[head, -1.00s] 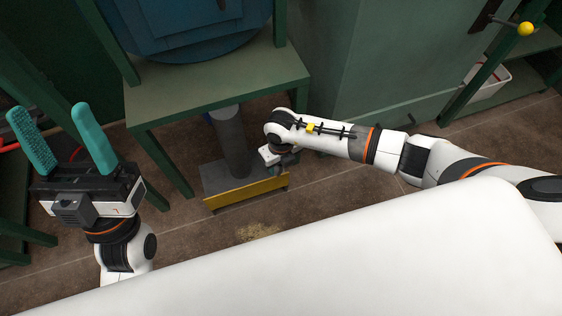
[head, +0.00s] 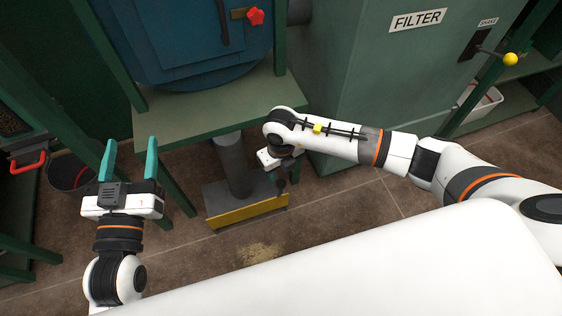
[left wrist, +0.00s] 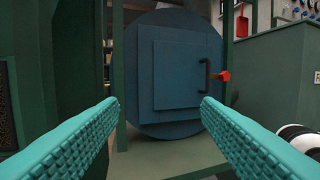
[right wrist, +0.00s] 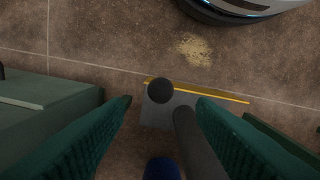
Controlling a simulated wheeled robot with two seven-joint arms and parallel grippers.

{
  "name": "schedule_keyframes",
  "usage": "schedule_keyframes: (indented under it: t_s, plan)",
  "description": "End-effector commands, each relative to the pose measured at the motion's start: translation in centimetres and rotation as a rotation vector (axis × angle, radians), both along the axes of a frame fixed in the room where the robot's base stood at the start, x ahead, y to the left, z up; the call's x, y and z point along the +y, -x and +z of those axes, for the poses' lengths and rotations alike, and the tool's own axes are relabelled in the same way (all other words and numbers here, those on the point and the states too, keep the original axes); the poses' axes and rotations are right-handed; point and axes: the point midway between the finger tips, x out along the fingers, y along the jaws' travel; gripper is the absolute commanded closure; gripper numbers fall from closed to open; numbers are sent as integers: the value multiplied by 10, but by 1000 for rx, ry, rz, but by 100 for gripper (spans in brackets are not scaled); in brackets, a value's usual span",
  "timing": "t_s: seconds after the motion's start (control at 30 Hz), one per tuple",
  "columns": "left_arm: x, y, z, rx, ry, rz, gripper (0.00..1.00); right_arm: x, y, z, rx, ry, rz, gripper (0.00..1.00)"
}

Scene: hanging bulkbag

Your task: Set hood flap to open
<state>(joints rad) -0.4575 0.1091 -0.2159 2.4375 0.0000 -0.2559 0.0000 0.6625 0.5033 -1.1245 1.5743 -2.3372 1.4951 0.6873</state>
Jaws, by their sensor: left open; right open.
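The blue round hood (head: 165,72) stands above the green shelf at the top of the head view. Its square flap (left wrist: 180,75) lies flat against the round face in the left wrist view and looks shut. A black bar handle (left wrist: 203,74) is at the flap's right edge, with a red knob (left wrist: 223,76) just right of it; the knob also shows in the head view (head: 256,16). My left gripper (head: 130,150) is open and empty, fingers pointing at the hood from a distance. My right gripper (right wrist: 163,100) is open, pointing down above a grey pedestal, its fingers mostly hidden in the head view.
The grey pedestal (head: 234,165) has a yellow-edged base (head: 246,208). The green shelf (head: 210,108) and its legs stand before the hood. A green FILTER cabinet (head: 385,75) has a yellow-ball lever (head: 510,59) to its right. A black bucket (head: 68,172) stands at left.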

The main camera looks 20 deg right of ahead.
Motion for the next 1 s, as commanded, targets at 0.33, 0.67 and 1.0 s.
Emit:
schedule_keyframes:
  t_s: [0.33, 0.67, 1.0]
  plan:
    - [3, 0, -22, 137, -36, 8, 42, 0, 0, 16, 0, 0, 0, 49]
    - [3, 0, -22, 136, -36, 8, 42, 0, 0, 16, -1, 0, 0, 49]
    - [3, 0, -22, 136, -36, 7, 42, 0, 0, 16, 0, 0, 0, 49]
